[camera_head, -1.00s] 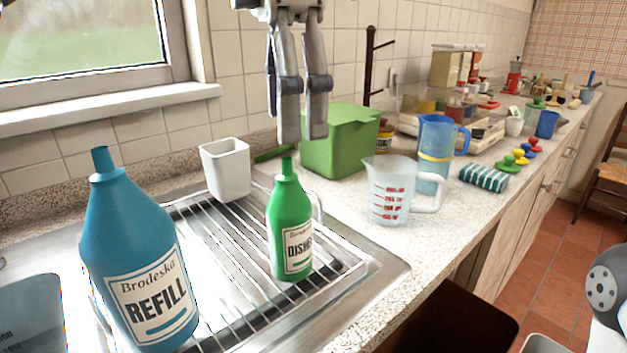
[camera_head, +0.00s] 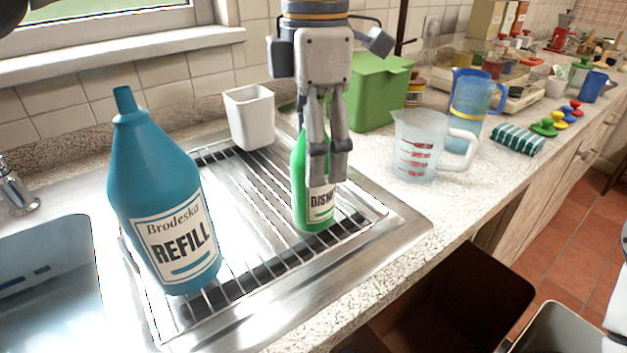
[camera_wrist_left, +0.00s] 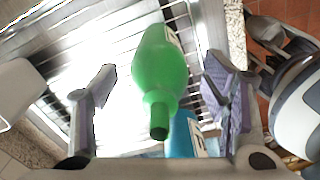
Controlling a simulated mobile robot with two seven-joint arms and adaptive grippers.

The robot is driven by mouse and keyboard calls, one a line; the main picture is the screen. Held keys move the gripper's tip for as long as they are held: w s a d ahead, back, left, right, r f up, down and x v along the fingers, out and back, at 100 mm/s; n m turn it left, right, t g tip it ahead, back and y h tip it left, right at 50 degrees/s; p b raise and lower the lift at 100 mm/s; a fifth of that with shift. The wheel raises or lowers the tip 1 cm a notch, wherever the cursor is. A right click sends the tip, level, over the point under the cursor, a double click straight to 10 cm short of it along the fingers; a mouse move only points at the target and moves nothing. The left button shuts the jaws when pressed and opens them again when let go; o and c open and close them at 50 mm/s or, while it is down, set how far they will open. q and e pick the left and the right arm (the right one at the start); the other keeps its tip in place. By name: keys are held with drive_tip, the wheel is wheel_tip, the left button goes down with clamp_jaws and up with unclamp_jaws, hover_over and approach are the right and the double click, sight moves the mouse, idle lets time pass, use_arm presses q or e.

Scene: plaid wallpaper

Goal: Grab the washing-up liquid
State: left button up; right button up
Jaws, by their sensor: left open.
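The washing-up liquid is a green bottle (camera_head: 312,213) with a white label, upright on the metal drying rack. In the head view my left gripper (camera_head: 329,165) hangs fingers down in front of it and hides its neck and part of its right side. In the left wrist view the green bottle (camera_wrist_left: 160,75) lies between the two spread fingers of the left gripper (camera_wrist_left: 155,92), with gaps on both sides. The left gripper is open and holds nothing. My right gripper is not in view.
A large blue refill bottle (camera_head: 160,200) stands to the left on the rack (camera_head: 262,215). A white cup (camera_head: 250,118) is behind. A green box (camera_head: 372,98), a measuring jug (camera_head: 415,150) and a blue pitcher (camera_head: 470,105) stand on the counter to the right.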

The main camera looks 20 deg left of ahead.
use_arm(q)
drive_tip(key=c, duration=1.1)
drive_tip(key=shift+c, duration=0.2)
drive_tip(key=shift+r, duration=0.1)
